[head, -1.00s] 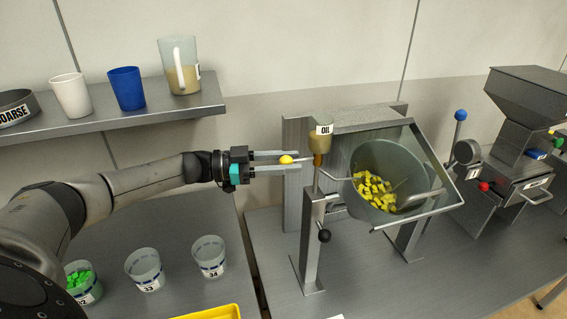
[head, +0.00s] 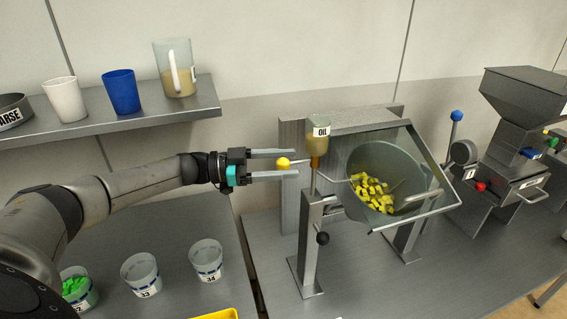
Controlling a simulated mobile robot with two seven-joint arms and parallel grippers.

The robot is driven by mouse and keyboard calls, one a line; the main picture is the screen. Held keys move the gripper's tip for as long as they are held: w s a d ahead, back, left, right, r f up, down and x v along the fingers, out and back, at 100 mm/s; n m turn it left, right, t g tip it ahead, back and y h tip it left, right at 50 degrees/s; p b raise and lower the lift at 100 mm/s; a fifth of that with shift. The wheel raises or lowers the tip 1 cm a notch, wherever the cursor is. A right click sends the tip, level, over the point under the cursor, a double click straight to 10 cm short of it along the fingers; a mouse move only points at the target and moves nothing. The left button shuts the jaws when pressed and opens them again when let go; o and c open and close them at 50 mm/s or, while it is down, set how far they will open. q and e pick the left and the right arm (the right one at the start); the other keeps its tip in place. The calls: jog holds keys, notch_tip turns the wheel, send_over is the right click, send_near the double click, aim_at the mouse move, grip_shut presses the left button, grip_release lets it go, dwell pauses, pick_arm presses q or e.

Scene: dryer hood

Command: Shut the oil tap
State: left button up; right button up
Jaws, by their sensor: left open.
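The oil tap's yellow ball knob (head: 283,163) sits at the end of a thin lever that runs left from the brass-coloured tap body (head: 315,163). Above the tap is the oil container (head: 318,136), labelled OIL and partly filled with tan liquid. The tap is at the top of a metal post beside the tilted drum (head: 382,165), which holds yellow pieces. My left gripper (head: 291,164) is open, its two fingers pointing right, one above and one below the knob. Whether a finger touches the knob cannot be told. My right gripper is not in view.
A shelf (head: 150,125) at upper left holds cups and a jug (head: 176,70). Labelled cups (head: 206,262) stand on the table below my left arm. A black knob (head: 323,239) sticks out from the post. A hopper machine (head: 515,140) stands at right.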

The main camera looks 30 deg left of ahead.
pick_arm(q)
jog(key=b+v, duration=0.3)
jog(key=v, duration=1.2)
